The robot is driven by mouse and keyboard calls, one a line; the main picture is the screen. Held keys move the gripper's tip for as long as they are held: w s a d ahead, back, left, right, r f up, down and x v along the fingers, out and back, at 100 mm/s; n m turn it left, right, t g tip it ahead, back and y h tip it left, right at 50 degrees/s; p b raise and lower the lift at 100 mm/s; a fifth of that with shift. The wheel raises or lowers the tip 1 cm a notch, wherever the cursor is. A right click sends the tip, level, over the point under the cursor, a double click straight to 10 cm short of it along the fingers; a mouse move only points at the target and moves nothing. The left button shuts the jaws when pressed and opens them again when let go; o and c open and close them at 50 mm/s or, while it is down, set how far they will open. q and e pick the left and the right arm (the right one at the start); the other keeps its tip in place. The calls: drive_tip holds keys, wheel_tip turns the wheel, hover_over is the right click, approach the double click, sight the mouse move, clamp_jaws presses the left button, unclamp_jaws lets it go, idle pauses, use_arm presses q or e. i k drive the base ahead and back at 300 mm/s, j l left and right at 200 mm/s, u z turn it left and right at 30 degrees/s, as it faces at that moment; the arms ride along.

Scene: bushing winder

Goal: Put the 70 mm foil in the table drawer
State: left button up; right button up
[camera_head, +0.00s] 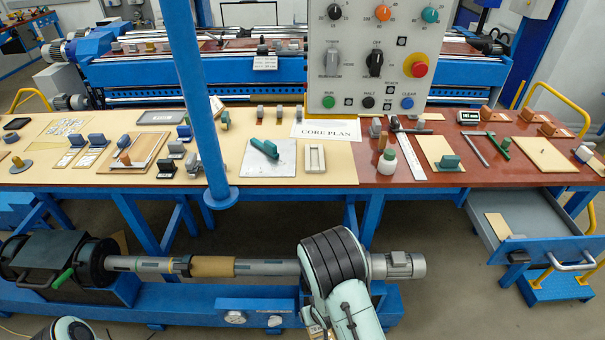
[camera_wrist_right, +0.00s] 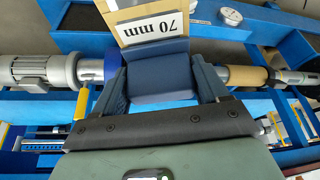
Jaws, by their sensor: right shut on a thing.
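The 70 mm foil (camera_wrist_right: 185,10) is a beige sheet with a blue grip block and a white "70 mm" label, seen in the right wrist view. My right gripper (camera_wrist_right: 160,82) is shut on its blue block, with a dark finger on each side. The sheet's far part runs out of that view. In the head view my right arm comes up at bottom centre, and the gripper is not clearly visible. The table drawer (camera_head: 535,218) stands pulled out under the table's right end. A beige piece (camera_head: 498,226) lies in its left part. My left gripper is out of view.
The winder shaft (camera_head: 265,267) with a tan sleeve (camera_head: 213,266) runs across the front, below my right arm. The long table (camera_head: 340,178) behind holds several blocks and plates. A blue post (camera_head: 200,110) and control panel (camera_head: 372,60) rise there. Blue steps (camera_head: 560,288) stand by the drawer.

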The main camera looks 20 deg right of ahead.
sight(543, 229)
drive_tip(key=l+z, duration=0.3)
drive_tip(key=l, duration=0.6)
drive_tip(key=l+z, duration=0.25)
drive_tip(key=l, duration=0.65)
drive_tip(key=l+z, duration=0.2)
drive_tip(key=l, duration=1.15)
